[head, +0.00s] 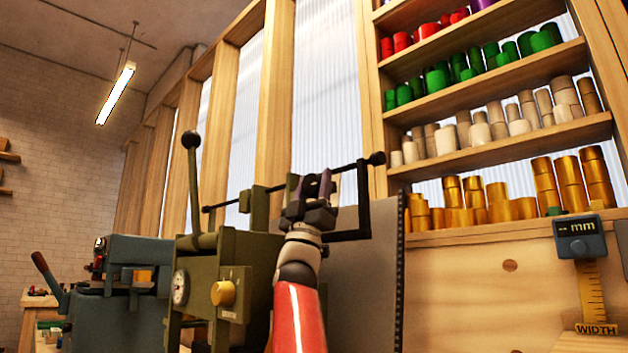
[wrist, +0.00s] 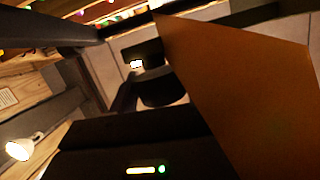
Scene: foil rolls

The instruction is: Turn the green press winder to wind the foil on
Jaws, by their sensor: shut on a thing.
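The green press (head: 255,252) stands in the middle of the head view. Its winder shows as a thin dark rod (head: 340,168) with a black knob at its right end and a black cranked arm (head: 364,205) bending down and back behind my gripper. My gripper (head: 314,188) points up in front of the winder, shut on its handle; the fingers and wrist hide the exact grip. In the wrist view, a broad orange-brown surface (wrist: 240,85) fills the right side, and dark bars cross the left; I cannot tell which part these are.
A tall lever with a black knob (head: 191,140) rises at the press's left. A grey-blue machine (head: 120,290) stands further left. Shelves of coloured foil rolls (head: 470,135) stand behind at the right, above a wooden panel. A width gauge (head: 583,238) is at the far right.

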